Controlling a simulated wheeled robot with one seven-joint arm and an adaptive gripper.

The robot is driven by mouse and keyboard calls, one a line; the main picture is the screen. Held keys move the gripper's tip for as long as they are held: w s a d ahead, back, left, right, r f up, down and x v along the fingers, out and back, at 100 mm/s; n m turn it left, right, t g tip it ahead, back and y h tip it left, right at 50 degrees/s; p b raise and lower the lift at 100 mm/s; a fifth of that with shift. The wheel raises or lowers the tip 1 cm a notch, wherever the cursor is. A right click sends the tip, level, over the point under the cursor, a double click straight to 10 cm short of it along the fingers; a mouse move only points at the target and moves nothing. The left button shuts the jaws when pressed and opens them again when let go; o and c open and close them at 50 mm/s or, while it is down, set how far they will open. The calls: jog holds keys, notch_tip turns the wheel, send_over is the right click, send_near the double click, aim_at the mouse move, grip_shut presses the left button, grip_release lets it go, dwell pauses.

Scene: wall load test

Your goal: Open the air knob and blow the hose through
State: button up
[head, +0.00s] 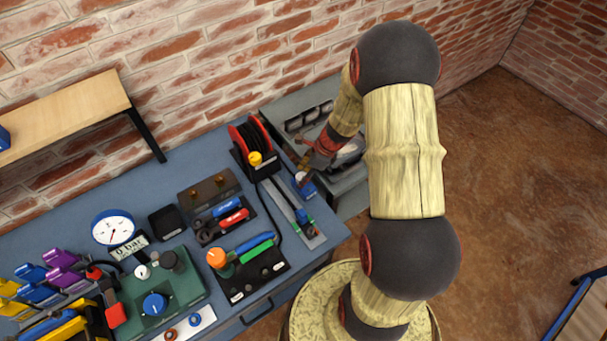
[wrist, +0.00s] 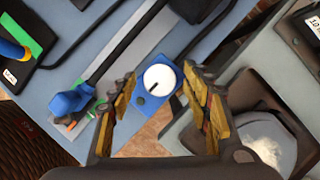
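A round white knob (wrist: 160,79) with a black pointer line sits on a small blue base (wrist: 151,101) at the bench's right edge. In the head view its blue base (head: 306,187) shows near my gripper (head: 310,166). In the wrist view my gripper (wrist: 160,85) is open, its fingers on either side of the knob with gaps; whether they touch it is unclear. A red reel (head: 250,143) holds black hose (head: 258,135). A gauge (head: 113,229) stands at the left, with a display (head: 130,247) reading 0 bar. Whether the white knob is the air knob cannot be read.
A grey rail (head: 290,211) with a blue slider (head: 302,215) runs beside the knob. A green panel (head: 165,285) has a blue knob (head: 155,304). Grey trays (head: 300,105) stand right of the bench. A wooden shelf (head: 70,115) is on the left.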

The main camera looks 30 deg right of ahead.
jog(key=shift+c, duration=1.2)
jog(key=c, duration=0.7)
jog(key=shift+c, duration=0.8)
